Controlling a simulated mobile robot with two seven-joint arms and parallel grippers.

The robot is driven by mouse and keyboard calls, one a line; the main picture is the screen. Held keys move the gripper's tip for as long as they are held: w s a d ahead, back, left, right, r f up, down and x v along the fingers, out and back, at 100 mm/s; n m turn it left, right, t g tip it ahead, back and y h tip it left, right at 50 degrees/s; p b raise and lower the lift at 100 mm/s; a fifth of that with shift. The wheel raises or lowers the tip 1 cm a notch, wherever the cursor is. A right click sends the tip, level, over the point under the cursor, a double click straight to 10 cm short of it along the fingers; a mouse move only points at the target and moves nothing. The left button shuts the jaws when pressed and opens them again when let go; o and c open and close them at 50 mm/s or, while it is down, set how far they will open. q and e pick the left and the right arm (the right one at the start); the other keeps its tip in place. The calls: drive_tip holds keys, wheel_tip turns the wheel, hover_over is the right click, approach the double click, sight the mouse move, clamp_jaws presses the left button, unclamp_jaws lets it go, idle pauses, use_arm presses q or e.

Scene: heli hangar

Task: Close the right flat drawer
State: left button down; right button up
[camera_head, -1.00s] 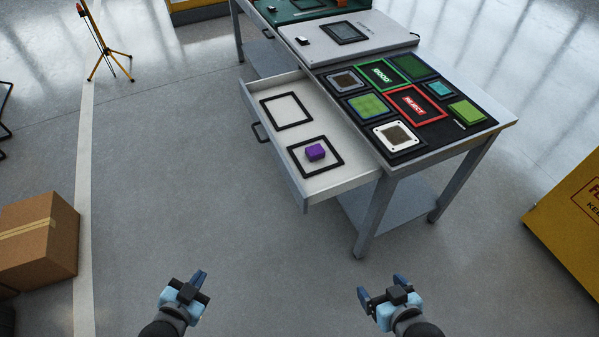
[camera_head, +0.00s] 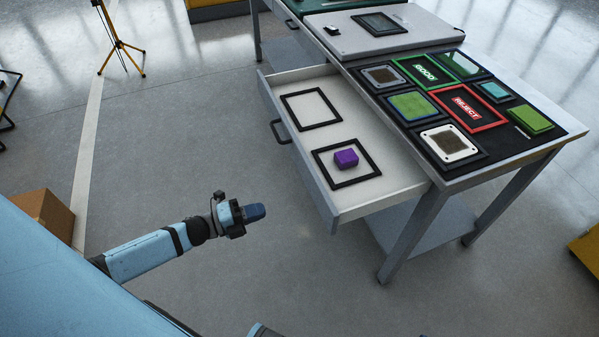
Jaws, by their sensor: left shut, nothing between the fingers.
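The flat drawer (camera_head: 400,179) is pulled open from the near end of the metal workbench, in the middle of the view. Its dark handle (camera_head: 280,132) is on the left-facing front panel. Inside lie two black square frames, and a purple block (camera_head: 346,158) sits within the nearer one. My left gripper (camera_head: 256,212) is shut and empty, in front of and to the left of the drawer's near corner, apart from it.
The workbench top (camera_head: 548,127) carries green, white and teal square pieces plus GOOD (camera_head: 427,70) and REJECT (camera_head: 466,107) frames. A cardboard box (camera_head: 45,213) is at left, a yellow tripod (camera_head: 121,45) behind. The floor left of the drawer is clear.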

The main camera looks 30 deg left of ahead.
use_arm(q)
drive_tip(key=x, duration=1.3)
drive_tip(key=shift+w+d, duration=0.15)
drive_tip(key=shift+w, duration=0.1)
use_arm(e)
drive_tip(key=shift+f, duration=0.15)
use_arm(q)
drive_tip(key=shift+w+d, duration=0.1)
drive_tip(key=b, duration=0.5)
approach(398, 170)
drive_tip(key=b+x, duration=0.1)
drive_tip(key=x, duration=0.2)
drive_tip(key=r+b+x, duration=0.1)
drive_tip(key=x, duration=0.1)
drive_tip(key=b+x, duration=0.2)
drive_tip(key=x, duration=0.1)
drive_tip(key=shift+w+d+r, duration=0.2)
drive_tip(key=shift+d+r, duration=0.1)
drive_tip(key=shift+r, duration=0.1)
drive_tip(key=shift+w+d+r, duration=0.1)
drive_tip(key=shift+w+d, duration=0.25)
drive_tip(key=shift+w, duration=0.1)
drive_tip(key=shift+r, duration=0.35)
use_arm(e)
drive_tip(key=shift+w+a+f+t+y, duration=0.2)
drive_tip(key=shift+a+f+t+y, duration=0.2)
drive_tip(key=shift+a+f+t, duration=0.25)
